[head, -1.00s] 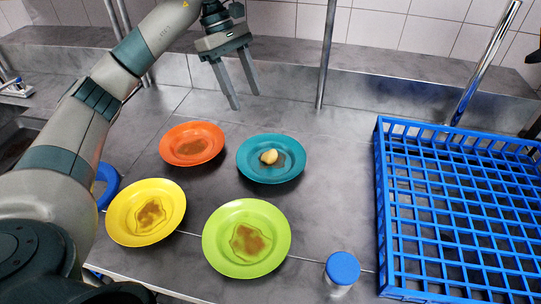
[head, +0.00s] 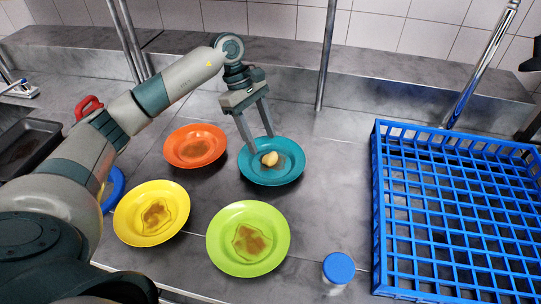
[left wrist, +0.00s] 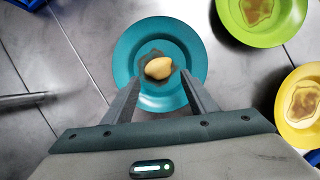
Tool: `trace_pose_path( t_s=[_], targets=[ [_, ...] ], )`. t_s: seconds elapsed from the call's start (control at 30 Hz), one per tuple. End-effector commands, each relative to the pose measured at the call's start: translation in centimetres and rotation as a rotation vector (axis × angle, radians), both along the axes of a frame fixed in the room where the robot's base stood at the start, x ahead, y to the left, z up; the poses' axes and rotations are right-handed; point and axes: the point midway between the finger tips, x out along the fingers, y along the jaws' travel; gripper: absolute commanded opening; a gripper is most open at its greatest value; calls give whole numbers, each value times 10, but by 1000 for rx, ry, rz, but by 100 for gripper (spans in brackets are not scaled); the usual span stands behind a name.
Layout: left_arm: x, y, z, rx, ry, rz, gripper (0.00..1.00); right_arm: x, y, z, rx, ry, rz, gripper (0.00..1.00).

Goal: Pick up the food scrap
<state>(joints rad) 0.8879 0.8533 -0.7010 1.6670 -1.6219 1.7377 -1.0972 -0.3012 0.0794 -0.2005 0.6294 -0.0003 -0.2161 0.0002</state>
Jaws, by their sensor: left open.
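The food scrap (head: 270,159) is a small, pale yellow lump. It lies on a brown stain in the teal plate (head: 283,178), at the middle of the head view. My left gripper (head: 262,145) is open and empty, with its fingertips over the far left part of the teal plate. In the left wrist view the scrap (left wrist: 158,68) shows just beyond and between the two fingertips (left wrist: 160,78), on the teal plate (left wrist: 129,48). The fingers do not appear to touch it. My right gripper is not in view.
Stained orange (head: 217,156), yellow (head: 124,216) and green (head: 217,247) plates stand near the teal one. A blue dish rack (head: 378,225) fills the right side. A blue-capped container (head: 339,268) stands at the front. A metal post (head: 328,50) rises behind.

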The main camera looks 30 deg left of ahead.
Motion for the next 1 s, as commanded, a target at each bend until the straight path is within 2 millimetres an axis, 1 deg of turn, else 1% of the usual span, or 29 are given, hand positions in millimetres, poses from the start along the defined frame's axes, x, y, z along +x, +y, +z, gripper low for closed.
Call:
trace_pose_path(
  t_s=[0.13, 0.4, 0.57, 0.67, 0.83, 0.9, 1.0],
  targets=[
    [0, -2, -5, 0, -1, 0, 52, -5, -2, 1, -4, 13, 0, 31],
    [0, -2, -5, 0, -1, -1, 52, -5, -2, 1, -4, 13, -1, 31],
    [0, -5, -8, -1, 1, -1, 52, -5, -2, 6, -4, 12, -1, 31],
    [0, -9, -15, -1, 2, -1, 52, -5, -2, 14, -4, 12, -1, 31],
    [0, -16, -31, -2, 3, -1, 52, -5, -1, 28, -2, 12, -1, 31],
    [0, -19, -40, -2, 2, -1, 52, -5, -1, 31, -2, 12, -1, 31],
    [-1, -22, -49, -1, 1, 0, 52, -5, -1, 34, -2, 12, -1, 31]
  ],
)
